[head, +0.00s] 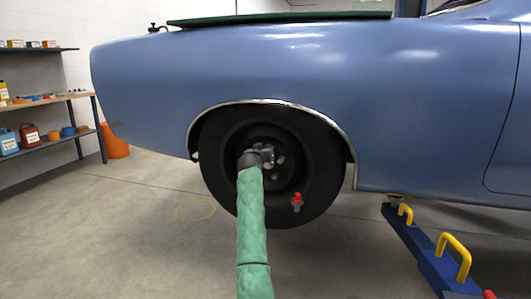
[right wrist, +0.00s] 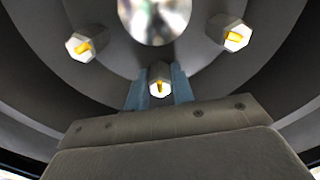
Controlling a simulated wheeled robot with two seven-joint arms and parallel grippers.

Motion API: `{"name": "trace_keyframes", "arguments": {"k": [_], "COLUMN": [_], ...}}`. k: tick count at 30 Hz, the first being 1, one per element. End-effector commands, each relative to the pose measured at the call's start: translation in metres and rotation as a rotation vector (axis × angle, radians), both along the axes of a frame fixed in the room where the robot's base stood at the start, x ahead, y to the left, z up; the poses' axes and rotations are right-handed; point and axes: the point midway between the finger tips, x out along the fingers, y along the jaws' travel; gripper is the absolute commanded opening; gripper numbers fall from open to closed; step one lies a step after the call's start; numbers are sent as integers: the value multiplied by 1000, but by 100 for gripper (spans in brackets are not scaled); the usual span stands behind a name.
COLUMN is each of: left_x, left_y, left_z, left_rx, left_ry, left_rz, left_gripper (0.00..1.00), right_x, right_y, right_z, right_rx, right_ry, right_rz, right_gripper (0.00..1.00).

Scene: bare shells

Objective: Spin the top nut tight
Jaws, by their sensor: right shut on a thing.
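The black wheel (head: 322,180) of a blue car stands in front of me in the head view. My right gripper (head: 264,155) is at its hub, with pale nuts (head: 281,160) showing just right of and below it. In the right wrist view, the blue fingers of my right gripper (right wrist: 159,90) are shut on a hex nut (right wrist: 160,88) with a yellow stud end in its middle. Two more such nuts, one at left (right wrist: 80,46) and one at right (right wrist: 232,34), sit apart from the fingers. The gripped nut is mostly hidden in the head view. My left gripper is out of view.
The shiny hub centre (right wrist: 155,15) lies close to the fingers. The fender (head: 420,120) arches over the wheel. A small red-topped object (head: 297,201) shows before the tyre's lower right. A blue lift arm (head: 415,240) with yellow handles lies at right. Floor at left is open.

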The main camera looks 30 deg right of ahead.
Motion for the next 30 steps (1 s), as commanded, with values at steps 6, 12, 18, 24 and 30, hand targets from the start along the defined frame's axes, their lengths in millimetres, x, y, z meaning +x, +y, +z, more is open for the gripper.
{"name": "trace_keyframes", "arguments": {"k": [6, 12, 18, 24, 30], "left_x": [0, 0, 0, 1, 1], "left_y": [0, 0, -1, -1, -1], "left_z": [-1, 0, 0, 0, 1], "left_rx": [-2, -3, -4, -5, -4], "left_ry": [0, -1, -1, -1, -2], "left_rz": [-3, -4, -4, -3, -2], "left_gripper": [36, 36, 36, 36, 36], "right_x": [0, 0, 0, 0, -5], "right_y": [0, 0, 0, 0, 6], "right_z": [0, 0, 0, 0, 0], "right_rx": [10, 10, 9, 9, 10], "right_ry": [-11, -11, -11, -11, -10], "right_rz": [1, 1, 1, 0, 1], "right_gripper": [2, 2, 46, 46, 46]}}
